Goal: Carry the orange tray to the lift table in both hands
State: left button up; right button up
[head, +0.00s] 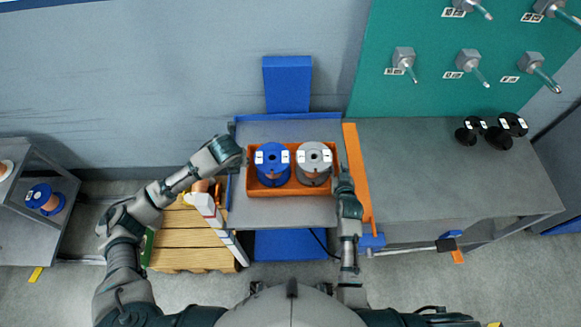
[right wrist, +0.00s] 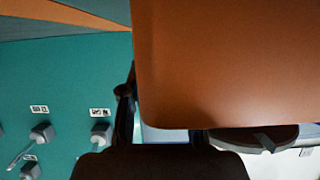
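The orange tray (head: 290,193) holds a blue spool (head: 272,177) on the left and a grey spool (head: 313,176) on the right. It is over the grey top of the lift table (head: 285,215); I cannot tell if it rests there or is held just above. My left gripper (head: 238,163) is at the tray's left side, and my right gripper (head: 344,178) is at its right side. In the right wrist view, the tray (right wrist: 230,65) fills the upper right, very close, and partly hides the dark fingers. Whether either gripper is closed on the tray is not clear.
A grey workbench (head: 430,180) with several black spools (head: 490,132) is to the right, past an orange strip (head: 356,175). A green panel (head: 430,30) with pegs stands behind it. A wooden pallet (head: 190,245) is at lower left. A shelf (head: 30,225) with spools is far left.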

jog(key=v, duration=1.1)
jog(key=shift+s, duration=0.2)
jog(key=shift+s, duration=0.1)
